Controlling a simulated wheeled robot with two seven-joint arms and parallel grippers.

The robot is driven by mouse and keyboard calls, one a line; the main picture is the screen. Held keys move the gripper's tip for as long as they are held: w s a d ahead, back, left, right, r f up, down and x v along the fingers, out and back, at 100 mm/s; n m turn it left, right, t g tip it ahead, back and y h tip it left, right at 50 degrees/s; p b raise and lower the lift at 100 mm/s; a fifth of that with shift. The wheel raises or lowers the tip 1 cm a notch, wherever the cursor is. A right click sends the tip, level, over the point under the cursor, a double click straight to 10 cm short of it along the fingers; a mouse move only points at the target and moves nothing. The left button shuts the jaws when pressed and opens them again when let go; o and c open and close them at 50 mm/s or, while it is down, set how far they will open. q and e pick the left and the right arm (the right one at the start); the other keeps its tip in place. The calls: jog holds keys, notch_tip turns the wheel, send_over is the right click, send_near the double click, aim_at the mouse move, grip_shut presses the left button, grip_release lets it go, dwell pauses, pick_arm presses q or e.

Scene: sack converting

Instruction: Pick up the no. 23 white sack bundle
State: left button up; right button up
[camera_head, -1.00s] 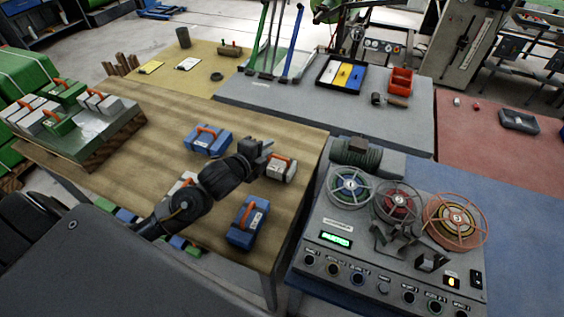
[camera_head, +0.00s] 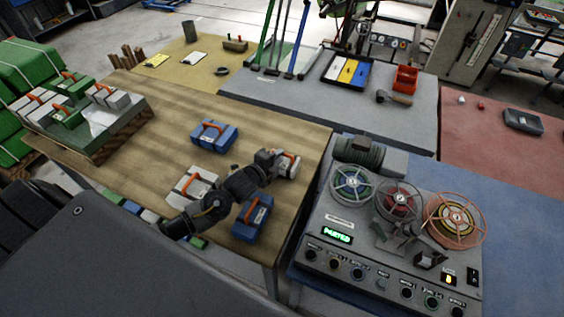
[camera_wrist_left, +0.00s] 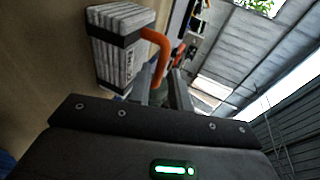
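A white sack bundle (camera_head: 291,168) with an orange handle lies at the right edge of the wooden table. It also shows large at the upper left of the left wrist view (camera_wrist_left: 118,45), with dark end bands. Its number is not readable. My left gripper (camera_head: 274,158) is right at this bundle and partly covers it. In the left wrist view its two fingers (camera_wrist_left: 166,92) stand apart, with the lower end of the orange handle at them. Whether the handle is fully between them is unclear. Another white bundle (camera_head: 188,187) lies further left. My right gripper is not in view.
Blue bundles lie on the wooden table (camera_head: 150,110), one behind (camera_head: 214,134) and one in front (camera_head: 252,218) of my left arm. A loaded board (camera_head: 115,125) holds white and green bundles at left. A reel machine (camera_head: 385,245) stands close on the right.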

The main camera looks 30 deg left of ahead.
pick_arm(q)
jog(key=x, duration=0.3)
jog(key=shift+w+f+p, duration=0.15)
jog(key=shift+w+p, duration=0.1)
jog(key=shift+p, duration=0.05)
grip_shut()
